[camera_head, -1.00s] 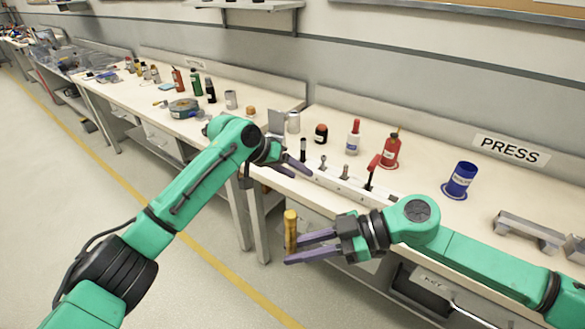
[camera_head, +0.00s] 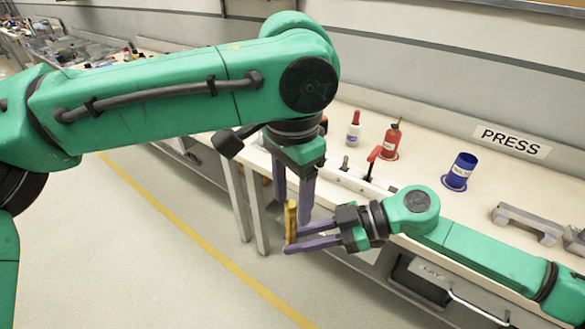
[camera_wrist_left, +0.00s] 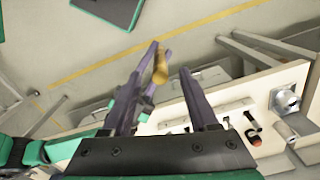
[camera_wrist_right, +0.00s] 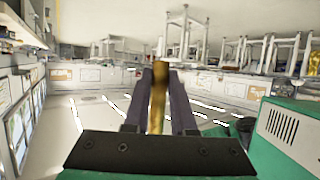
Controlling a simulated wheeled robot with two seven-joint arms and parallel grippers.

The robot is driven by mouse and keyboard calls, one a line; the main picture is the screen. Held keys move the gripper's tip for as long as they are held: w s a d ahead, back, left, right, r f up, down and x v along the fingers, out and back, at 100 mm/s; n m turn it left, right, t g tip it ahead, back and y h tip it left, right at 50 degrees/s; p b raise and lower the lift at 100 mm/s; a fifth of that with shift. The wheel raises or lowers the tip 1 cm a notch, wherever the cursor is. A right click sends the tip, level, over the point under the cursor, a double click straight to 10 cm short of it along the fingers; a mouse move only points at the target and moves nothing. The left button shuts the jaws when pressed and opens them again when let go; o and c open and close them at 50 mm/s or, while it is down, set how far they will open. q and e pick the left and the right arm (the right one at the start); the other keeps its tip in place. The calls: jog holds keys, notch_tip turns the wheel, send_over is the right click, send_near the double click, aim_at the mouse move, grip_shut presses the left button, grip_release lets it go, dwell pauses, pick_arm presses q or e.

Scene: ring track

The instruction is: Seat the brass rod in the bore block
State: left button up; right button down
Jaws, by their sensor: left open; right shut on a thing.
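The brass rod (camera_head: 290,218) stands upright in my right gripper (camera_head: 287,243), which is shut on its lower part off the bench's front edge. The rod also shows in the right wrist view (camera_wrist_right: 158,100) between the fingers. My left gripper (camera_head: 292,210) is open and points down, its fingers on either side of the rod's upper part in the head view; contact cannot be told. The rod's end shows in the left wrist view (camera_wrist_left: 160,65). A grey metal piece with a round feature (camera_wrist_left: 285,100) may be the bore block; my left arm hides that spot in the head view.
The white bench (camera_head: 425,195) carries a blue cup (camera_head: 460,172), a red bottle (camera_head: 391,139), a white bottle with a red cap (camera_head: 354,130) and a grey bracket (camera_head: 528,232). A red-handled tool (camera_head: 373,162) stands in a white rack. Open floor lies left of the rod.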

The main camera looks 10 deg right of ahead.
aim_at(292, 217)
pick_arm(q)
notch_tip(292, 217, down, 5)
jog(key=shift+r, duration=0.1)
grip_shut()
pick_arm(e)
jog(key=c, duration=0.7)
grip_release()
jog(key=shift+o, duration=0.2)
